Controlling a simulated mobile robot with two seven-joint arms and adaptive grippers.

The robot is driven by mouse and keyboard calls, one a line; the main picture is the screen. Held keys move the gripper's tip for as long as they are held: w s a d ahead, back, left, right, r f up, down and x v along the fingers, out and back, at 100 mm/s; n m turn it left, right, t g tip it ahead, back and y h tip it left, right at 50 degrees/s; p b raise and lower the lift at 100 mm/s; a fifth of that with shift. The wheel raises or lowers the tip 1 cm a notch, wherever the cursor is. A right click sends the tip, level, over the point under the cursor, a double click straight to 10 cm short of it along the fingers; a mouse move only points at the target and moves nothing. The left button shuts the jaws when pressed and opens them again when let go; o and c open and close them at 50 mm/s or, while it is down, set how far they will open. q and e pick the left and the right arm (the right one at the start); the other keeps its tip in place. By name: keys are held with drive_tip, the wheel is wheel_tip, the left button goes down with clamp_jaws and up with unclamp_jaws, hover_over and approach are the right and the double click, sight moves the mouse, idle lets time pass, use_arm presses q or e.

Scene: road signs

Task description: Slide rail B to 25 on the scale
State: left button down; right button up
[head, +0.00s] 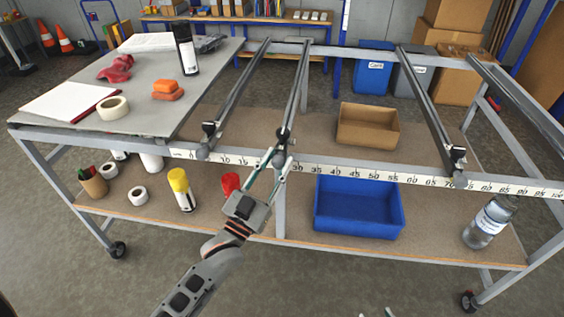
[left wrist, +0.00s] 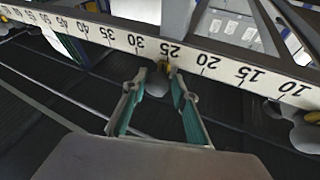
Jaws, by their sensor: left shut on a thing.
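Three dark rails lie across the frame, and I can read no letters on them. The middle rail, which I take as rail B (head: 296,92), has its front end at the scale. My left gripper (head: 280,158) is around that front end. In the left wrist view the round end piece (left wrist: 158,84) sits between the fingers of my left gripper (left wrist: 159,85). A small brass-coloured tip there is at about 25 on the white scale (left wrist: 222,70). The scale also runs along the front beam (head: 365,174). Two fingertips of my right gripper (head: 375,312) show apart at the bottom edge.
A grey tabletop (head: 140,72) holds tape, orange blocks and a spray can. On the lower shelf stand a blue bin (head: 358,208), a brown box (head: 367,126) and a bottle (head: 488,222).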

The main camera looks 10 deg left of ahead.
use_arm(q)
drive_tip(key=c, duration=1.7)
unclamp_jaws()
drive_tip(key=v, duration=1.2)
drive_tip(key=s+a+f+g+y, duration=0.2)
drive_tip(key=s+f+g, duration=0.1)
drive_tip(key=f, duration=0.5)
drive_tip(key=s+a+f+n+g+y, duration=0.1)
drive_tip(key=s+f+g+y, duration=0.1)
drive_tip(key=s+f, duration=0.4)
drive_tip(key=s+a+f+g+y, duration=0.1)
drive_tip(key=s+f+g, duration=0.4)
drive_tip(key=f, duration=0.5)
drive_tip(key=shift+a+n+y, duration=0.4)
drive_tip(key=shift+a, duration=0.45)
